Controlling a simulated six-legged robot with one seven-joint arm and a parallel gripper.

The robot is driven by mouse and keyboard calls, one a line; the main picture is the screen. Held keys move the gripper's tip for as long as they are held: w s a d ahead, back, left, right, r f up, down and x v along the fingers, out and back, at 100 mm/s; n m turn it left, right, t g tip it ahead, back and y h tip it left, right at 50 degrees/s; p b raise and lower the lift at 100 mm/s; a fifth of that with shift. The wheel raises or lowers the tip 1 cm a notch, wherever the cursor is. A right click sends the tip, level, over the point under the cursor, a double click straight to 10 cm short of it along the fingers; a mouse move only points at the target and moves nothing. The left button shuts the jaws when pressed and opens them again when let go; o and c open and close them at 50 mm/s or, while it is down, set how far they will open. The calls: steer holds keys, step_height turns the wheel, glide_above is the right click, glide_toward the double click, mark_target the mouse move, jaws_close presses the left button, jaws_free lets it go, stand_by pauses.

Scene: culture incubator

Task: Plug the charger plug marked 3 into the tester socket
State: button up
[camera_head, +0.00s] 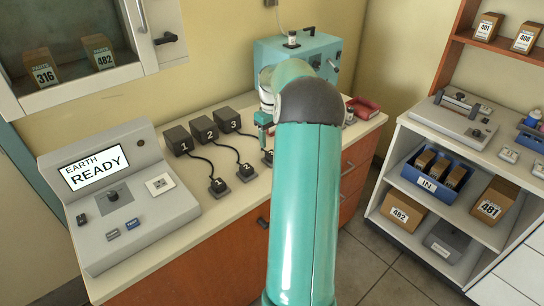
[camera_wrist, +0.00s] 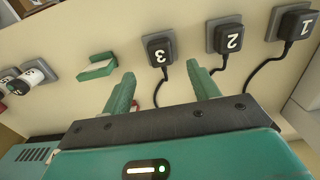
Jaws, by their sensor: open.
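The black charger plug marked 3 (camera_wrist: 158,49) stands on a small grey square pad in the wrist view, its cable curving back. My gripper (camera_wrist: 160,70) is open and empty, with plug 3 just beyond the gap between its fingertips, apart from both. Plugs 2 (camera_wrist: 229,38) and 1 (camera_wrist: 293,25) stand on like pads to its right. In the head view, plug 3 (camera_head: 267,157) is mostly hidden by my arm. The tester (camera_head: 118,200) stands at the left, its screen reading "EARTH READY". Its white socket (camera_head: 160,184) faces up and is empty.
Black charger boxes 1 (camera_head: 178,140), 2 (camera_head: 204,129) and 3 (camera_head: 227,119) sit behind the plugs, joined by cables. A teal machine (camera_head: 275,55) stands at the back. A green block (camera_wrist: 97,66) lies left of plug 3 in the wrist view. Shelves (camera_head: 440,240) stand right.

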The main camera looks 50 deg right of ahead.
mark_target(272, 153)
steer(key=shift+f, duration=3.5)
steer(key=shift+c, duration=0.2)
jaws_close()
steer(key=shift+r, duration=3.05)
